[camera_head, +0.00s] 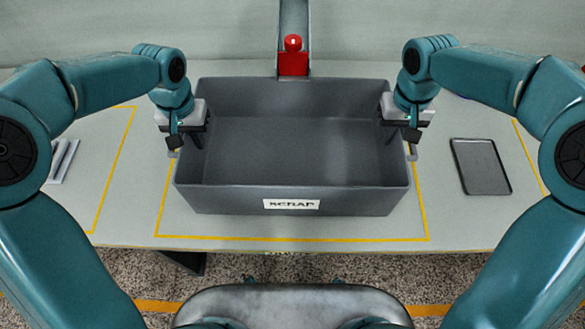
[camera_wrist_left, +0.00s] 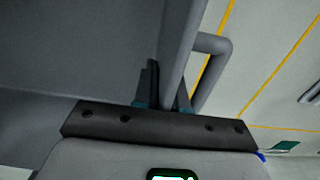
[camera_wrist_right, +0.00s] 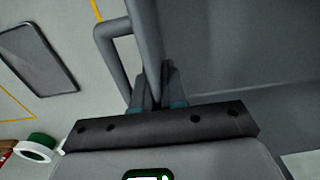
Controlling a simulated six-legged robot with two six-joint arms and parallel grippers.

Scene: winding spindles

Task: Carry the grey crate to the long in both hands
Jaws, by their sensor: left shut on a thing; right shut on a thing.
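The grey crate (camera_head: 290,201) is open-topped and looks empty, with a white label reading SCRAP on its front wall. It is over a yellow-outlined area of the table; I cannot tell whether it touches the surface. My left gripper (camera_head: 188,135) is shut on the crate's left wall rim, and the wall (camera_wrist_left: 178,50) runs between its fingers in the left wrist view. My right gripper (camera_head: 402,130) is shut on the right wall rim, seen also in the right wrist view (camera_wrist_right: 160,88). A side handle (camera_wrist_left: 212,65) sticks out beside the left fingers, and another handle (camera_wrist_right: 112,50) beside the right ones.
The pale table (camera_head: 130,215) carries yellow outlines. A dark flat tray (camera_head: 480,167) lies right of the crate. Pale bars (camera_head: 63,161) lie at the left. A red block with a knob (camera_head: 293,60) stands behind the crate. A green-and-white roll (camera_wrist_right: 38,147) shows in the right wrist view.

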